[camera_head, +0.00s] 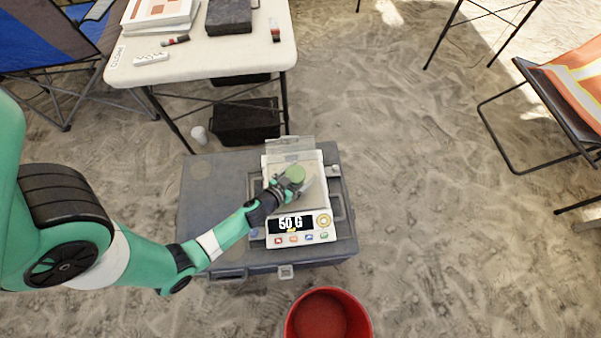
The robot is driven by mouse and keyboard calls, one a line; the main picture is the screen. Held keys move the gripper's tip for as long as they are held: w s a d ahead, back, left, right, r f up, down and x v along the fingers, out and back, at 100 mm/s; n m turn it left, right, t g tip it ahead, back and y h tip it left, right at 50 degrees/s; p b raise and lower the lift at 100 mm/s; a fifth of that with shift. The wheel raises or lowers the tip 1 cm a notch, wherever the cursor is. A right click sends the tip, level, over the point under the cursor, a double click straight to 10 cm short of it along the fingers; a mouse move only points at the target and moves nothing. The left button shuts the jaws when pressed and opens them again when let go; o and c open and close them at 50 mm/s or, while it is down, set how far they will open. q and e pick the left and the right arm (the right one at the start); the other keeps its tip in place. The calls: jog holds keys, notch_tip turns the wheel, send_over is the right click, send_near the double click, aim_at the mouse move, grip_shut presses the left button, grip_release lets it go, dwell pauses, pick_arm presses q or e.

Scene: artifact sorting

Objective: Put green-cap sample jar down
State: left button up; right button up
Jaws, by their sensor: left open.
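The green-cap sample jar (295,174) stands on the pan of a white scale (327,232); only its green lid shows clearly from above. The scale's display reads 50 G. My left gripper (291,182) is at the jar, with its fingers beside the lid. The gripper is open, and whether a finger touches the jar cannot be told. My right gripper is not in view.
The scale sits on a grey case (211,190) on sandy ground. A red bucket (329,314) stands in front of it. A white table (203,55) with books and small items is behind. An orange folding chair (575,85) is at the right. Open sand lies between.

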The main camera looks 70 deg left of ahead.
pick_arm(q)
jog(key=shift+r, duration=0.1)
jog(key=shift+s+d+r, duration=0.1)
jog(key=shift+s+r, duration=0.05)
jog(key=v, duration=1.1)
jog(key=shift+s+d, duration=0.15)
jog(key=shift+s+r, duration=0.1)
jog(key=shift+r, duration=0.05)
